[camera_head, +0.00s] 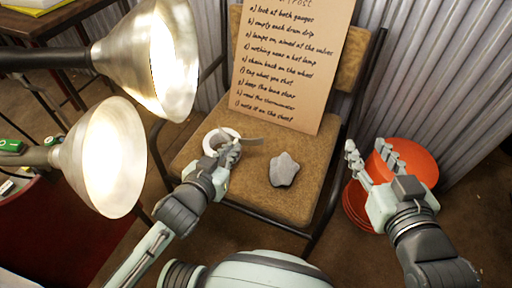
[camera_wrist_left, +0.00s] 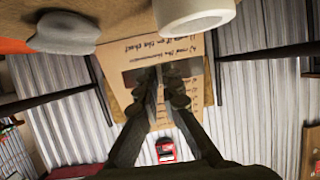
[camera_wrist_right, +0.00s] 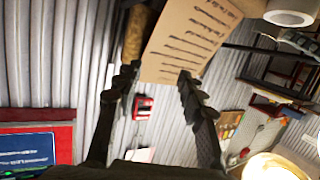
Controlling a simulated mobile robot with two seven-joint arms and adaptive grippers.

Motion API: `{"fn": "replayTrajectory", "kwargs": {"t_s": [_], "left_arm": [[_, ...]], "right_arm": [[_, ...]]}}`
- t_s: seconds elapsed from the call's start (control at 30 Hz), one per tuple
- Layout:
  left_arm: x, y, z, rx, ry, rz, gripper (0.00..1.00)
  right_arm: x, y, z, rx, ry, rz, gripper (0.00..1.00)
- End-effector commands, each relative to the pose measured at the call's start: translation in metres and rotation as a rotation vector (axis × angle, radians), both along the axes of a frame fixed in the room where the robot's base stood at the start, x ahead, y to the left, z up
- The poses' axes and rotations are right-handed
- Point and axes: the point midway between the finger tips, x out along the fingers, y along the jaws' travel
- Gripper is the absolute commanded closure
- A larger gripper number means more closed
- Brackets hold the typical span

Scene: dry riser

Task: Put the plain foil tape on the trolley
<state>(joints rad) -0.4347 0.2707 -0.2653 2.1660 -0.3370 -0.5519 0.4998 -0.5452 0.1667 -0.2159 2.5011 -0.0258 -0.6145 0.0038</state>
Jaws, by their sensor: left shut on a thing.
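A white ring-shaped roll (camera_head: 221,139), perhaps the tape, lies on the brown chair seat; it also shows in the left wrist view (camera_wrist_left: 196,14). My left gripper (camera_head: 231,150) is beside the roll, low over the seat. It is shut on a thin grey strip (camera_head: 248,141), which sticks out to the right; I cannot tell whether the strip belongs to the roll. The fingers (camera_wrist_left: 162,80) hide part of it in the left wrist view. My right gripper (camera_head: 366,163) is open and empty beyond the seat's right side. I cannot clearly identify the trolley.
A grey lump (camera_head: 284,170) lies on the seat (camera_head: 200,185). A handwritten cardboard sign (camera_head: 290,70) leans on the chair back. Two lit lamps (camera_head: 150,60) crowd the left. Orange round objects (camera_head: 413,160) stand on the floor at right. A red surface (camera_head: 60,235) is at lower left.

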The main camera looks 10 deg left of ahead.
Motion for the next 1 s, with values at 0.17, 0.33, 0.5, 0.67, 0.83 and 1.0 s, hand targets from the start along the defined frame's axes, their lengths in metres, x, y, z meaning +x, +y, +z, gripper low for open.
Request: {"fn": "replayTrajectory", "kwargs": {"t_s": [0.17, 0.33, 0.5, 0.67, 0.83, 1.0], "left_arm": [[0.038, -0.020, -0.027, -0.001, -0.001, 0.000, 1.00], [0.061, -0.033, -0.042, -0.002, -0.001, 0.001, 1.00], [0.070, -0.037, -0.048, 0.000, 0.000, 0.001, 1.00], [0.070, -0.037, -0.062, 0.000, 0.003, 0.000, 1.00], [0.069, -0.038, -0.084, 0.000, 0.003, 0.000, 1.00], [0.070, -0.038, -0.088, 0.000, 0.000, -0.001, 1.00]], "right_arm": [[0.003, 0.023, 0.039, 0.088, -0.191, 0.042, 0.60], [-0.001, 0.035, 0.072, 0.159, -0.336, 0.070, 0.60], [-0.005, 0.040, 0.088, 0.191, -0.400, 0.080, 0.60], [-0.012, 0.045, 0.106, 0.236, -0.486, 0.093, 0.60], [-0.019, 0.045, 0.127, 0.284, -0.610, 0.100, 0.60], [-0.021, 0.043, 0.136, 0.295, -0.650, 0.098, 0.60]]}}
